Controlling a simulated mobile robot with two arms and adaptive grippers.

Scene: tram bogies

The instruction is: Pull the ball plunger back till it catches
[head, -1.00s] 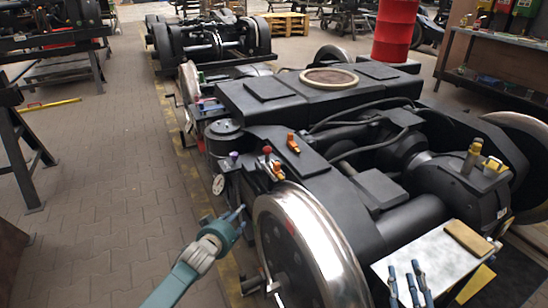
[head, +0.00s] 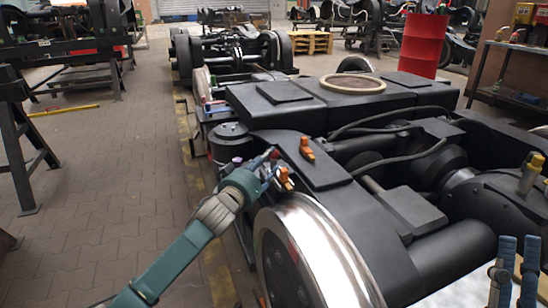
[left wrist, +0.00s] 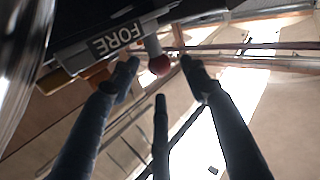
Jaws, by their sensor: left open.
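The ball plunger, a red ball (left wrist: 159,65) on a grey stem, hangs beside a plate marked FORE (left wrist: 116,38) in the left wrist view. In the head view its red knob (head: 274,153) shows just past my left gripper (head: 268,174), at the bogie's near corner. My left gripper is open, and in the wrist view its fingers (left wrist: 158,75) stand on several sides of the ball with gaps; I see no contact. My right gripper (head: 516,268) is at the lower right, its blue fingers apart and empty.
An orange handle (head: 307,148) stands on the bogie frame (head: 322,168), and orange parts (head: 285,178) sit close by my left fingers. A large steel wheel (head: 318,250) is just below. A red drum (head: 422,45) stands behind.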

